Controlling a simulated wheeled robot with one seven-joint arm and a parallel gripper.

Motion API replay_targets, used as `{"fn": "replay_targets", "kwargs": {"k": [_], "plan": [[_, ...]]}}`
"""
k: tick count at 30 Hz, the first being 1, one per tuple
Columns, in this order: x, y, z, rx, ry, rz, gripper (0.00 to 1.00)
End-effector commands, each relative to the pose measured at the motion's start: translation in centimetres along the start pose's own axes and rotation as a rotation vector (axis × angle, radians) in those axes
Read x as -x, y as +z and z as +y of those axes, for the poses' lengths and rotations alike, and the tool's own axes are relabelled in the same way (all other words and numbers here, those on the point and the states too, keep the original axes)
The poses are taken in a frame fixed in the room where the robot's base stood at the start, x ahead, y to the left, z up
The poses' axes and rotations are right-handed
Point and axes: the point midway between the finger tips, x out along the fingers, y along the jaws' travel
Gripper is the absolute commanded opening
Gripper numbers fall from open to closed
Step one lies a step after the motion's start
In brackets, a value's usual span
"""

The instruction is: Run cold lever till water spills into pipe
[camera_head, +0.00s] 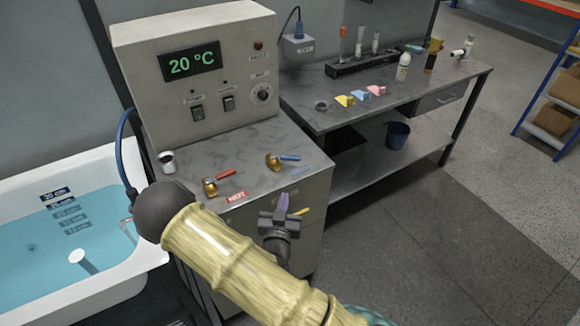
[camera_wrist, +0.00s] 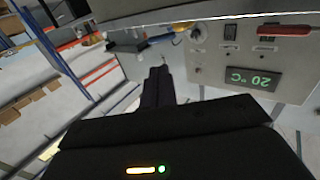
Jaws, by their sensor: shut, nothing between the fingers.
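The cold lever (camera_head: 288,157) has a blue handle on a brass valve, on the grey cabinet top. The red-handled hot lever (camera_head: 218,182) is left of it, behind a red HOT label (camera_head: 237,197). My gripper (camera_head: 284,203) is shut and empty at the cabinet's front edge, in front of the cold lever and apart from it. Its dark fingers also show in the wrist view (camera_wrist: 157,85). The white tub (camera_head: 120,275) holds blue water (camera_head: 45,285). A white-topped upright pipe (camera_head: 77,256) stands in it. I cannot see water entering the pipe.
A control box (camera_head: 205,75) with a 20 °C display (camera_head: 190,61) stands behind the levers. A white cup-like piece (camera_head: 167,162) is left of the hot lever. The side bench (camera_head: 430,85) holds coloured blocks, bottles and a rack. Open floor (camera_head: 480,220) lies to the right.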

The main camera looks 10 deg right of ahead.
Motion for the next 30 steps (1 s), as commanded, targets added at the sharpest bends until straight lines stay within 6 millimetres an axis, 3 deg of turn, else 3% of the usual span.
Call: {"fn": "replay_targets", "kwargs": {"k": [7, 24, 30], "plan": [[-2.5, -0.2, 0.1, 0.0, 0.002, 0.0, 0.0], [-12.2, -0.3, 0.1, 0.001, 0.001, 0.0, 0.0], [-13.8, -0.1, 0.1, 0.001, 0.001, -0.001, 0.0]]}}
